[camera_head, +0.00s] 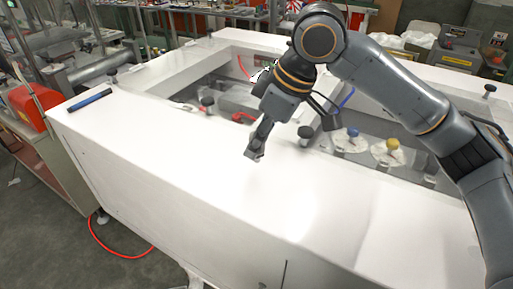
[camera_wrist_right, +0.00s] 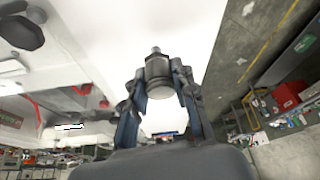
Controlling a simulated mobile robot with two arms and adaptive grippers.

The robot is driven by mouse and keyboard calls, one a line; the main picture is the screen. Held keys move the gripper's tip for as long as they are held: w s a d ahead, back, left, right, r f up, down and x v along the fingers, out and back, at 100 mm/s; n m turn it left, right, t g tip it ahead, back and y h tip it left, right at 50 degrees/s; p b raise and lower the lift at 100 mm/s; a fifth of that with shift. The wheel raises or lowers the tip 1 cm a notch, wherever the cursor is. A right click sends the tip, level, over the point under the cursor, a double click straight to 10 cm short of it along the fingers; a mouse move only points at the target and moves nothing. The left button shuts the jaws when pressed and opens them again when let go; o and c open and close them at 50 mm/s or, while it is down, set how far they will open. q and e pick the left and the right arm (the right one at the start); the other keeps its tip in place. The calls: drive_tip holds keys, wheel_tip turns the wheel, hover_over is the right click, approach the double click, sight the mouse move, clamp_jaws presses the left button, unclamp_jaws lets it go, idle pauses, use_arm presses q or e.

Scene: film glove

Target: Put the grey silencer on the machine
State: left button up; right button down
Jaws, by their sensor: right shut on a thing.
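My right gripper (camera_head: 260,142) hangs over the white top of the machine (camera_head: 170,150), near the front edge of its sunken middle. In the right wrist view its two fingers (camera_wrist_right: 160,92) are shut on the grey silencer (camera_wrist_right: 157,68), a short cylinder with a narrow stub at its far end. In the head view the silencer (camera_head: 254,154) shows only as a small grey piece at the fingertips. I cannot tell whether it touches the white surface. My left gripper is not in view.
A black knob (camera_head: 305,131) stands close right of the gripper. Blue (camera_head: 352,133) and yellow (camera_head: 393,144) knobs stand in the recess. A dark blue bar (camera_head: 90,100) lies at the left edge. The front white surface is clear.

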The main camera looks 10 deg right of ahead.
drive_tip(key=f, duration=0.1)
drive_tip(key=f+p, duration=0.1)
drive_tip(key=f, duration=0.1)
drive_tip(key=shift+w+a+f+p, duration=0.1)
drive_tip(key=shift+w+a+p, duration=0.05)
drive_tip(key=shift+w+p, duration=0.2)
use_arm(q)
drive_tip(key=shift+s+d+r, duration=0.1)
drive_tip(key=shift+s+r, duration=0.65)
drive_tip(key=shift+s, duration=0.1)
use_arm(e)
drive_tip(key=shift+f, duration=0.4)
drive_tip(key=shift+f, duration=0.1)
drive_tip(key=c, duration=1.1)
unclamp_jaws()
drive_tip(key=shift+f, duration=0.1)
drive_tip(key=shift+o, duration=0.2)
drive_tip(key=shift+r, duration=0.4)
use_arm(q)
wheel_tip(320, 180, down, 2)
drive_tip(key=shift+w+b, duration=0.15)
drive_tip(key=shift+b, duration=0.9)
use_arm(e)
drive_tip(key=v, duration=1.1)
drive_tip(key=shift+d+r, duration=0.25)
drive_tip(key=shift+s, duration=0.1)
